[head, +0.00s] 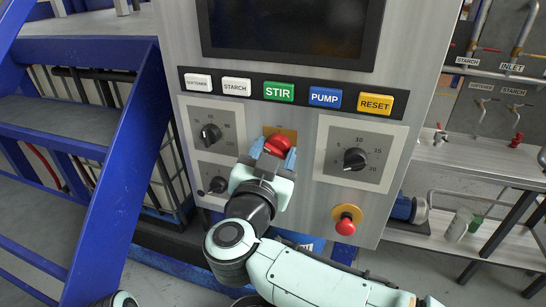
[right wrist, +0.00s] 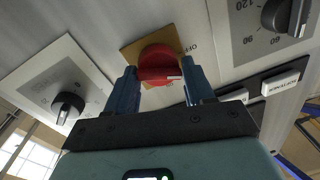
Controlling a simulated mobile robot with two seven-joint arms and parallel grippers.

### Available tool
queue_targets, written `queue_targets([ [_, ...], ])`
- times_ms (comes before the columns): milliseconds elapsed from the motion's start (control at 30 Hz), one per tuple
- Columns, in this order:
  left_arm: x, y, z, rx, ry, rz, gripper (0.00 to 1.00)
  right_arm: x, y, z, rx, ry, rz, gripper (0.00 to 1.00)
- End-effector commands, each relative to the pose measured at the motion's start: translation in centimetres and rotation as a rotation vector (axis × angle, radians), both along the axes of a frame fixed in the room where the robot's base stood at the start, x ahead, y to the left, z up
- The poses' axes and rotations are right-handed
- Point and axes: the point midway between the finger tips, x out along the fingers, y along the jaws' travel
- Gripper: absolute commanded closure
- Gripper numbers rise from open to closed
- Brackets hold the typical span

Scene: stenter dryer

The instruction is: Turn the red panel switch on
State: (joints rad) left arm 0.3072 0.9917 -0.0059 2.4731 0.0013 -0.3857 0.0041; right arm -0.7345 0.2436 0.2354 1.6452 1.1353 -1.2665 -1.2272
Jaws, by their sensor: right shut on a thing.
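The red panel switch (head: 279,144) is a round red knob on a small brown-yellow plate, below the green STIR button. It shows closer in the right wrist view (right wrist: 158,62), with a white mark near the right end of its grip and OFF lettering beside its plate. My right gripper (head: 273,154) reaches it from below and is shut on it. In the right wrist view the blue fingers of the right gripper (right wrist: 160,82) stand on either side of the knob. The fingers hide part of the plate. My left gripper is not in view.
A row of labelled buttons (head: 279,92) runs above the switch, under a dark screen (head: 292,28). Black dials (head: 355,159) flank it on both sides. A red emergency button (head: 345,226) sits lower right. Blue stairs (head: 118,160) stand left; a bench (head: 480,165) stands right.

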Motion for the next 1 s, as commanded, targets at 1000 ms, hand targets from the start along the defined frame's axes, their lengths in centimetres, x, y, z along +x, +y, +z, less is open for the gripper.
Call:
queue_targets([
  [1000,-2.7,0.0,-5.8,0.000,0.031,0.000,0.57,0.1,-0.2,-0.8,0.888,-0.284,-0.008,0.78],
])
